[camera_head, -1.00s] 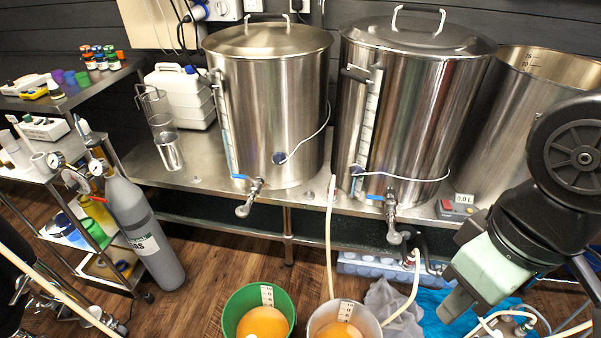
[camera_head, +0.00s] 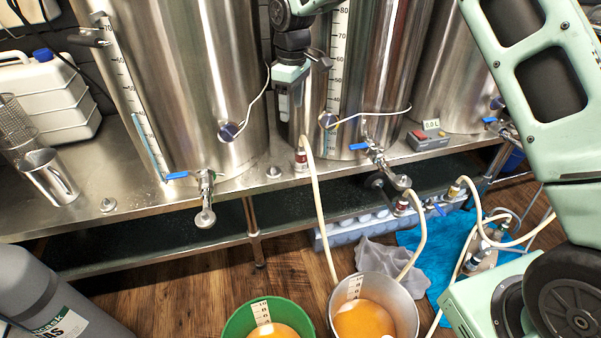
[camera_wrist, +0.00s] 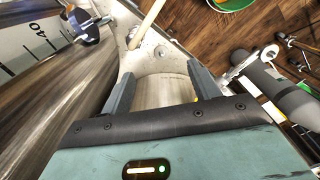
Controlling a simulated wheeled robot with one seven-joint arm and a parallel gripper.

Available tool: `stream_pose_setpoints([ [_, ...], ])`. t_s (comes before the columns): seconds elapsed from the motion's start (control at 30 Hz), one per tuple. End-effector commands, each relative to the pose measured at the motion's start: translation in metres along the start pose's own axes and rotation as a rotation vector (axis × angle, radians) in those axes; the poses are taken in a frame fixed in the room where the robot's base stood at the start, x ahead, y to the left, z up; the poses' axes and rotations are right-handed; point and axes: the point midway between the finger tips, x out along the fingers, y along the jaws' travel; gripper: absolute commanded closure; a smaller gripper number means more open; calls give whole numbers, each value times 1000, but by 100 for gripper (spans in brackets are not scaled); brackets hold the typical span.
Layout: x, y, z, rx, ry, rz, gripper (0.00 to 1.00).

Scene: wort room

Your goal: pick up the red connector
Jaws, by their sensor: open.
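The red connector (camera_head: 301,160) is a small pale fitting with a dark red band. It stands at the upper end of a cream hose (camera_head: 316,210), near the front of the steel bench in the head view. My gripper (camera_head: 290,112) hangs above it, fingers pointing down, between two steel kettles. In the wrist view the fingers (camera_wrist: 163,88) are apart, with nothing clearly held between them. The cream hose (camera_wrist: 154,22) also shows there, beyond the fingers; its red band cannot be made out.
Steel kettles (camera_head: 190,80) and (camera_head: 375,60) flank my gripper closely. Blue-handled taps (camera_head: 205,185) jut over the bench edge (camera_head: 110,225). A green bucket (camera_head: 238,325) and a grey bucket (camera_head: 408,300) stand on the floor. Other hose fittings (camera_head: 401,203) hang at right.

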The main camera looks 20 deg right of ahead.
Motion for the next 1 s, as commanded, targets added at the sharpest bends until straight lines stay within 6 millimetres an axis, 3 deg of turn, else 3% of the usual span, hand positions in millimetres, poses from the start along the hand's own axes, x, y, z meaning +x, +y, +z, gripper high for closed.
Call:
stream_pose_setpoints([
  [0.03, 24, 20, 0, 4, -5, 3, 39],
  [0.1, 37, 38, 2, 1, -11, 12, 39],
  [0.23, 49, 57, 4, -2, -19, 19, 39],
  [0.37, 65, 61, 6, -3, -22, 19, 39],
  [0.8, 152, 62, 7, -3, -21, 19, 39],
  [1.0, 169, 62, 6, -2, -19, 21, 39],
])
